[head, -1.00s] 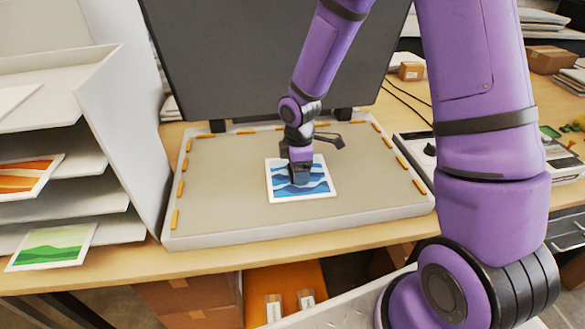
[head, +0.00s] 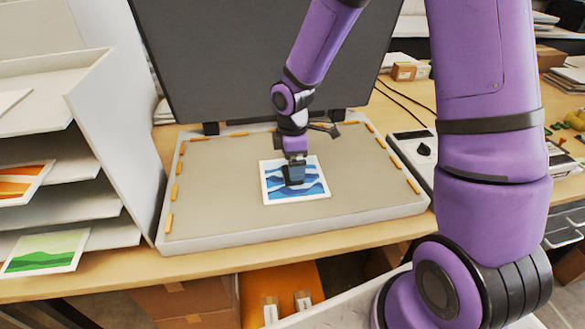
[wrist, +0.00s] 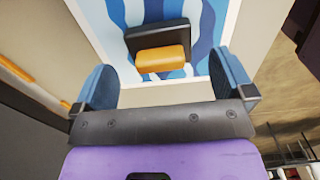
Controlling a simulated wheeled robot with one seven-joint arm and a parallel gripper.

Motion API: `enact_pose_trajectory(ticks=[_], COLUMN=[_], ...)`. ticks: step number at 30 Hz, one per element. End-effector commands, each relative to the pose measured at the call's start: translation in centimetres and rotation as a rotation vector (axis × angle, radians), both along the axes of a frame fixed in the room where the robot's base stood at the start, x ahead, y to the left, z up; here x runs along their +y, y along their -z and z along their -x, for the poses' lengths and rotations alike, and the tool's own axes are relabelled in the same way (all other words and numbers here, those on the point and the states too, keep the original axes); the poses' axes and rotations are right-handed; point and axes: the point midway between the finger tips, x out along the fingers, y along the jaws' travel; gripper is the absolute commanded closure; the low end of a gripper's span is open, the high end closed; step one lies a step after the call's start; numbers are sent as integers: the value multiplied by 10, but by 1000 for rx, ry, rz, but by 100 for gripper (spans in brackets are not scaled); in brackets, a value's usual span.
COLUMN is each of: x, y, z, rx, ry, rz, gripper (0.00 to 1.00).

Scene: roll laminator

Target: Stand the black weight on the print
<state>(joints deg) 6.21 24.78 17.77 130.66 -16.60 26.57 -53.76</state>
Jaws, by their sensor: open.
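The print (head: 312,191), with blue wave bands and a white border, lies flat on the grey bed of the laminator. The black weight (head: 294,174) stands on the print, near its middle. In the wrist view the weight (wrist: 153,33) shows a black body with an orange grip (wrist: 160,58), over the blue and white print (wrist: 205,22). My gripper (head: 295,158) is just above the weight. In the wrist view my gripper (wrist: 163,82) is open, with blue fingers spread either side of the grip and a gap on both sides.
The laminator bed (head: 345,194) has orange strips along its edges, and a dark raised lid (head: 230,65) stands behind it. A white shelf rack (head: 110,130) with prints stands at the left. A control box (head: 412,150) is at the right. The bed around the print is clear.

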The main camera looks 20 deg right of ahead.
Motion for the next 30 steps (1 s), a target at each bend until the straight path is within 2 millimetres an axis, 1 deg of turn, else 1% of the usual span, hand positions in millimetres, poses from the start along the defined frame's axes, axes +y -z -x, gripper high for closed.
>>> enact_pose_trajectory(ticks=[1,3,9,12,15,23,26,29,30], x=[-1,-1,0,0,0,-1,-6,-12,-15], y=[-12,-27,-62,-75,-82,-92,-106,-130,-140], z=[-1,-1,0,-1,-1,2,8,21,27], rx=[-6,-6,-4,-4,-2,-7,-29,-65,-83], ry=[1,2,0,1,0,15,71,168,214], rz=[0,0,0,1,-1,5,18,35,39], gripper=[0,0,0,0,0,0,0,0,0])
